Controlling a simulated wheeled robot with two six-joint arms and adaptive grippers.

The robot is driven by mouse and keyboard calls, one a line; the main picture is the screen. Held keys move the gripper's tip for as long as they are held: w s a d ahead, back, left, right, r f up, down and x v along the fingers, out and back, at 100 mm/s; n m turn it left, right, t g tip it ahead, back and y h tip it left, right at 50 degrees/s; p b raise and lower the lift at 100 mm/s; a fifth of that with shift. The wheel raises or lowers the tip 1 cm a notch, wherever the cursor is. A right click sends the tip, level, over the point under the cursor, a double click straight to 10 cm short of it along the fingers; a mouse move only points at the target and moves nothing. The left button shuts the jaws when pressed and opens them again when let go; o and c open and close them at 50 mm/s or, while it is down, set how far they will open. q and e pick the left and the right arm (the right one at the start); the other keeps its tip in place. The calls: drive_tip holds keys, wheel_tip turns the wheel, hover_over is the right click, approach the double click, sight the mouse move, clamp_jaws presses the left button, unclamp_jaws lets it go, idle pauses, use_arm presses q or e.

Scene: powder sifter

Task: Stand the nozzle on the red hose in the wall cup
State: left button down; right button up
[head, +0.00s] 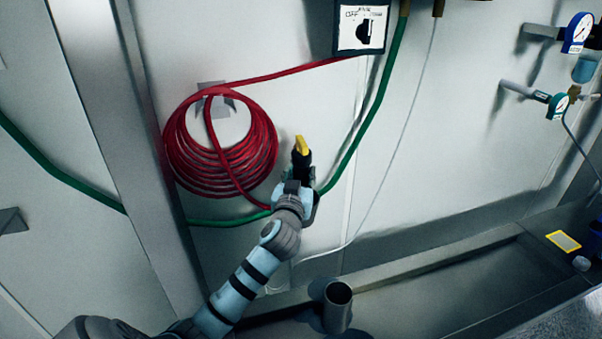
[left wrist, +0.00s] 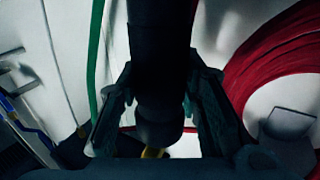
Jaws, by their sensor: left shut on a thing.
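The nozzle (head: 302,158) is black with a yellow part at its upper end. My left gripper (head: 297,187) is shut on it and holds it in front of the wall, right of the coiled red hose (head: 265,150). The nozzle looks nearly upright, tilted a little, yellow end up. In the left wrist view the dark nozzle (left wrist: 158,60) lies between the two fingers of my left gripper (left wrist: 158,112). The wall cup (head: 338,307), a grey metal cylinder open at the top, is low in the picture, below and right of the nozzle, apart from it. My right gripper is not in view.
A grey hook (head: 213,100) carries the red coil. A green hose (head: 378,115) and a thin white line (head: 408,125) hang behind my left gripper. A metal post (head: 115,110) stands at left. A switch box (head: 361,28) is above; gauges (head: 578,32) are at right. A trough (head: 450,285) runs below.

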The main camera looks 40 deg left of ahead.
use_arm(q)
drive_tip(key=shift+f+b, duration=0.45)
drive_tip(key=shift+b, duration=0.05)
idle(0.6)
drive_tip(key=c, duration=1.1)
unclamp_jaws()
drive_tip(key=shift+o, duration=0.2)
drive_tip(key=shift+s, duration=0.1)
drive_tip(key=v, duration=1.2)
